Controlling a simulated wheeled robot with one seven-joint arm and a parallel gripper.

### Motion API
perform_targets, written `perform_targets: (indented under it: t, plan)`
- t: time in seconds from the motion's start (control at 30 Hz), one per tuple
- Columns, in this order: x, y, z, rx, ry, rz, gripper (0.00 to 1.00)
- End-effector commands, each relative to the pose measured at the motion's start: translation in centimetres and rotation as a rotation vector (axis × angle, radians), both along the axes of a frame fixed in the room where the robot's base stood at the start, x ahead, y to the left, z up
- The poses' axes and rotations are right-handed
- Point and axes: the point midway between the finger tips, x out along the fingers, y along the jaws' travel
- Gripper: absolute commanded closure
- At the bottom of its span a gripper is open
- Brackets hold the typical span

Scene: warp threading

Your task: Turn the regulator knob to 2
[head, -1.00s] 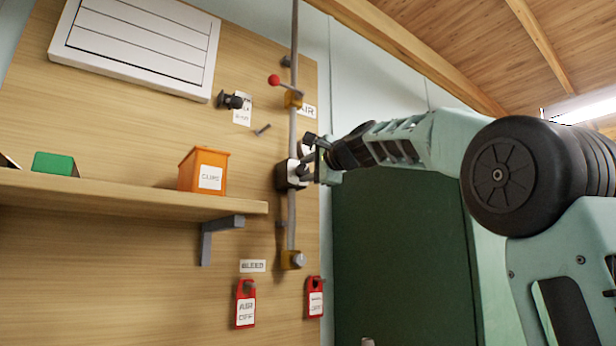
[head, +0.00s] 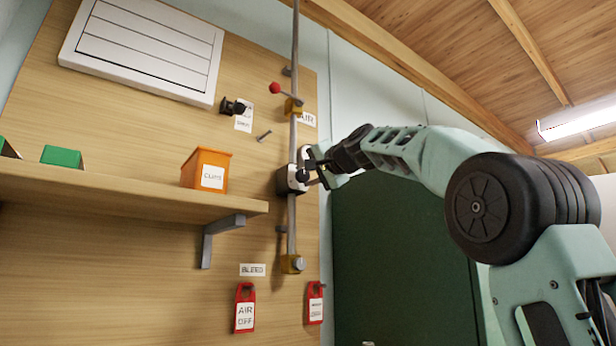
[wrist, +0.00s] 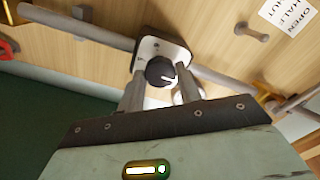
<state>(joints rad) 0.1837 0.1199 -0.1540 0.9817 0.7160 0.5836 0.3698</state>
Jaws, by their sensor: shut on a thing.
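The regulator (head: 284,180) is a black-and-white body on the vertical pipe of the wall panel. In the wrist view, its pale faceplate (wrist: 148,48) carries small dark marks that I cannot read. The round black regulator knob (wrist: 160,71) has a white pointer line, aimed toward the right and slightly down in that view. My gripper (wrist: 160,82) is shut on the knob, one finger on each side. In the head view, my gripper (head: 312,172) meets the regulator from the right and hides the knob face.
A red-knobbed valve lever (head: 275,88) sits above on the same pipe (head: 292,225), and a brass bleed fitting (head: 292,264) below. A shelf (head: 120,192) with an orange clips box (head: 206,170) is left. Red tags (head: 245,308) hang below.

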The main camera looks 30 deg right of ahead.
Motion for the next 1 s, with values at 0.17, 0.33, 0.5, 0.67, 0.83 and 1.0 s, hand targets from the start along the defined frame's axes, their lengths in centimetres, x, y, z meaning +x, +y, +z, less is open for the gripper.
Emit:
perform_targets:
  t: [0.17,0.33,0.5,0.67,0.83,1.0]
  plan:
    - [0.1,0.0,-0.3,-0.012,0.007,0.002,0.88]
    - [0.1,0.0,-0.3,-0.012,0.008,0.002,0.88]
    - [0.1,0.0,-0.3,-0.011,0.007,0.002,0.52]
    - [0.1,0.0,-0.2,-0.011,0.004,0.002,0.44]
    - [-0.1,0.0,-0.1,-0.010,0.002,0.001,0.44]
    - [-1.6,-0.1,-0.3,-0.010,0.000,-0.001,0.44]
